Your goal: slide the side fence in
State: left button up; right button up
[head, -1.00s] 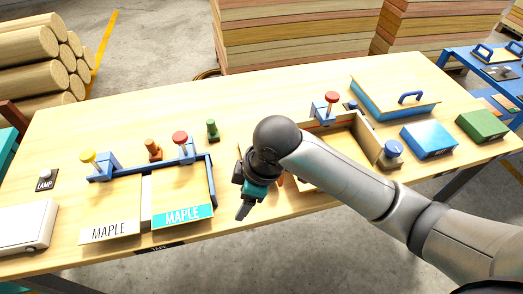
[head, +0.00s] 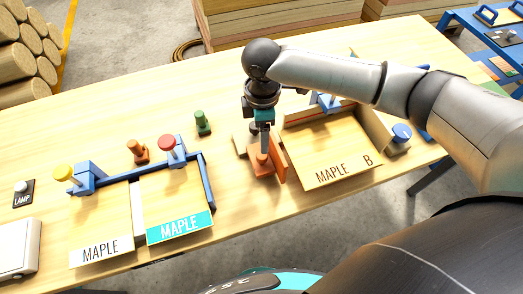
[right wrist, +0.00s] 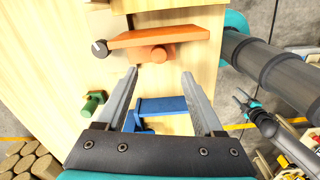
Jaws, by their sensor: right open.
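The orange side fence (head: 277,160) stands beside the left edge of the MAPLE B panel (head: 330,150), with an orange block (head: 261,166) on its left. My right gripper (head: 264,140) points down over the orange block.
A blue fence (head: 140,168) with yellow and red knobs backs two MAPLE panels at left. A blue knob (head: 401,133) is right of the MAPLE B panel. My right arm crosses above that panel.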

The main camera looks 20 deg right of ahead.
aim_at(265, 157)
notch_tip(265, 157, down, 8)
jog(key=shift+w+f+b, duration=0.1)
jog(key=shift+b, duration=0.2)
jog(key=shift+f, duration=0.65)
pick_arm(q)
jog(key=shift+w+d+f, duration=0.1)
jog(key=shift+w+f, duration=0.05)
jog(key=shift+w, duration=0.4)
jog(key=shift+w+f, duration=0.15)
jog(key=shift+w, duration=0.4)
jog(key=shift+s, duration=0.2)
pick_arm(e)
jog(key=shift+c, duration=0.9)
pick_arm(q)
jog(key=shift+s, duration=0.1)
pick_arm(e)
grip_shut()
